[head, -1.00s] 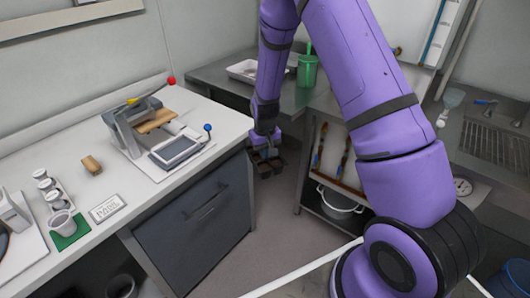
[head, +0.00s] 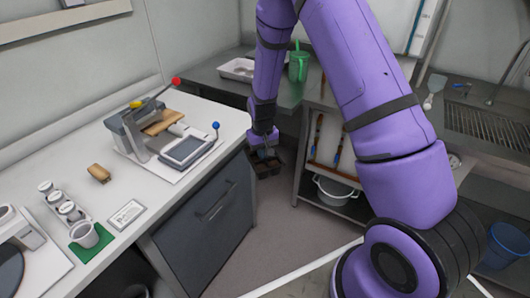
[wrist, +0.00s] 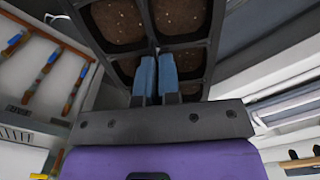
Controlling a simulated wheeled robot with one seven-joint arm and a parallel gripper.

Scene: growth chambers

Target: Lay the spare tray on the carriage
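A dark tray of square cells filled with brown soil hangs at my gripper; it fills the top of the wrist view (wrist: 152,52) and shows small in the head view (head: 266,172). My gripper (wrist: 157,70) has its two blue fingers close together at a wall between the cells. In the head view my gripper (head: 264,146) is over the gap beside the grey cabinet, with the tray just below it. I cannot tell which thing is the carriage, nor whether this dark tray is the spare one.
The left counter (head: 150,205) carries a lever press (head: 150,130), a wooden block (head: 99,173) and a cup (head: 84,234). A white tray (head: 237,69) and green jug (head: 298,66) stand on the back bench. A shelf unit with a white pot (head: 337,190) is close right of the tray.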

